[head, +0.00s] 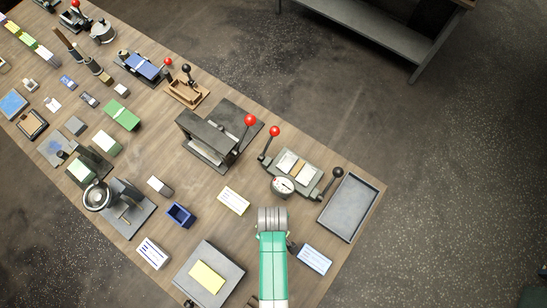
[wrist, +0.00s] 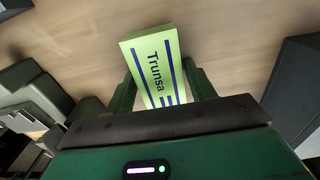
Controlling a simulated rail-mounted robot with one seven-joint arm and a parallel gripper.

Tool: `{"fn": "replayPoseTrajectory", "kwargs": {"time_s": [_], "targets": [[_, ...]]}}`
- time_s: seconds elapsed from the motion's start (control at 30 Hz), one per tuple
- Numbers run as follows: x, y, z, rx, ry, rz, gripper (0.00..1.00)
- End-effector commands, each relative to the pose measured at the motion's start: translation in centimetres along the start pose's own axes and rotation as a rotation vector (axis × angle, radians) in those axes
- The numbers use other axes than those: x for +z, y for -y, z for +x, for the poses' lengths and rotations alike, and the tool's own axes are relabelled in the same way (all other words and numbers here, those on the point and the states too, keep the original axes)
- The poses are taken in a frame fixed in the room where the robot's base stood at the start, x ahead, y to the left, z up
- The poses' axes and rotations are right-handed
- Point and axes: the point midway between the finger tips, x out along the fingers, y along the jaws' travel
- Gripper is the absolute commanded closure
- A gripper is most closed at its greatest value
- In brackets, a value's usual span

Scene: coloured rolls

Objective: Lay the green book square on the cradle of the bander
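A pale green book (wrist: 153,68) with blue stripes and the word "Trunsa" shows in the wrist view. It sits between the two green fingers of my gripper (wrist: 160,75), which lie close along both its edges. The gripper looks shut on it. The book's near end is hidden by the gripper body. In the head view my green wrist covers the fingers and the book. No machine is labelled as the bander. The nearest one (head: 292,172) has a dial, levers and a pale bed, just beyond my wrist.
A grey tray (head: 348,207) is at the table's right end. A black press (head: 213,137) stands left of the dial machine. Cards (head: 234,200) (head: 315,259), a blue bin (head: 180,215) and a grey block with a yellow pad (head: 207,278) lie around my wrist.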

Motion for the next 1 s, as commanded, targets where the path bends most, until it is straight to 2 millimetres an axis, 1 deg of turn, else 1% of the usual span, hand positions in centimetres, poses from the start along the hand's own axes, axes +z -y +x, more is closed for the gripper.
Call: {"fn": "replayPoseTrajectory", "kwargs": {"time_s": [0.03,0.1,0.13,0.57,0.67,1.0], "targets": [[0.0,0.0,0.0,0.0,0.0,0.0,0.55],[0.0,0.0,0.0,0.0,0.0,0.0,0.69],[0.0,0.0,0.0,0.0,0.0,0.0,0.73],[0.0,0.0,-0.1,0.0,0.0,0.0,0.73],[0.0,0.0,-0.7,0.0,0.0,0.0,0.73],[0.0,0.0,-3.9,0.0,0.0,0.0,0.73]]}}
